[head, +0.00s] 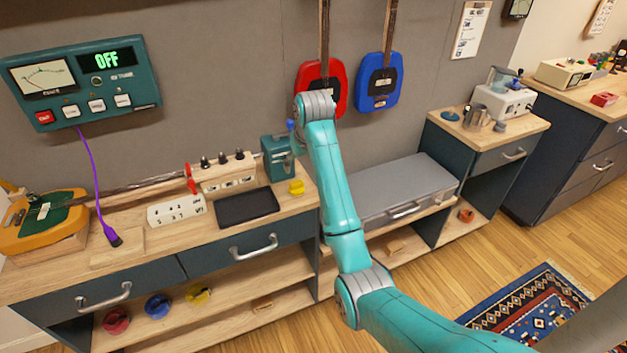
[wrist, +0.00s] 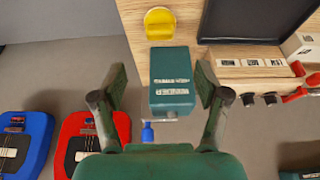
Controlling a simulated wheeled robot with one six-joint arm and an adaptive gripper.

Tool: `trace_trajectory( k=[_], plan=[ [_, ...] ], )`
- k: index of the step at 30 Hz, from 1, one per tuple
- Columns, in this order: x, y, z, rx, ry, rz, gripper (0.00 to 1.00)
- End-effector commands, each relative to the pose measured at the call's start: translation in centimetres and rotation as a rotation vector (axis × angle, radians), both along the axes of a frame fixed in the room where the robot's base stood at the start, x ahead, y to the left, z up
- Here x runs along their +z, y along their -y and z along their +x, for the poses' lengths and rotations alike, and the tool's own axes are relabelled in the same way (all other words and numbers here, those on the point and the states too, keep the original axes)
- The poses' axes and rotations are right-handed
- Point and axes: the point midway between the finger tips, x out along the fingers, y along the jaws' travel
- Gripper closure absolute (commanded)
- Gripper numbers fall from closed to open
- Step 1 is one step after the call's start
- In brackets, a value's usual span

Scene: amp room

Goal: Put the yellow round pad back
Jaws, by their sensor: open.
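A yellow round pad (head: 297,187) with an upright part sits at the right front corner of the workbench, beside a teal winder box (head: 279,160). In the wrist view the yellow pad (wrist: 160,22) is beyond the box (wrist: 172,80), near the bench edge. My gripper (wrist: 162,77) is open, with one finger on each side of the winder box in that view. Whether the fingers touch the box cannot be told. The gripper holds nothing that I can see. In the head view it is mostly hidden by my arm.
Red (head: 117,320), blue (head: 157,305) and yellow (head: 198,294) round pieces sit on the shelf below. A black tray (head: 247,208) lies left of the pad. Red (head: 308,88) and blue (head: 379,84) instruments hang on the wall. A grey case (head: 400,185) stands to the right.

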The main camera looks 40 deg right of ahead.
Motion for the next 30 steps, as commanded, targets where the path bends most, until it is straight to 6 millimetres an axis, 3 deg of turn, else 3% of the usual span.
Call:
trace_trajectory(
  k=[8, 11, 14, 20, 24, 30],
  plan=[
    [0.1, -0.1, 0.1, 0.001, -0.001, 0.0, 0.26],
    [-1.0, -0.5, -0.1, 0.003, 0.004, -0.001, 0.26],
    [-3.7, -1.5, -0.5, 0.011, 0.024, -0.007, 0.26],
    [-11.5, -4.7, -2.8, 0.031, 0.099, -0.029, 0.26],
    [-16.2, -7.2, -5.2, 0.044, 0.158, -0.046, 0.26],
    [-21.7, -10.7, -9.7, 0.066, 0.242, -0.067, 0.26]
  ],
)
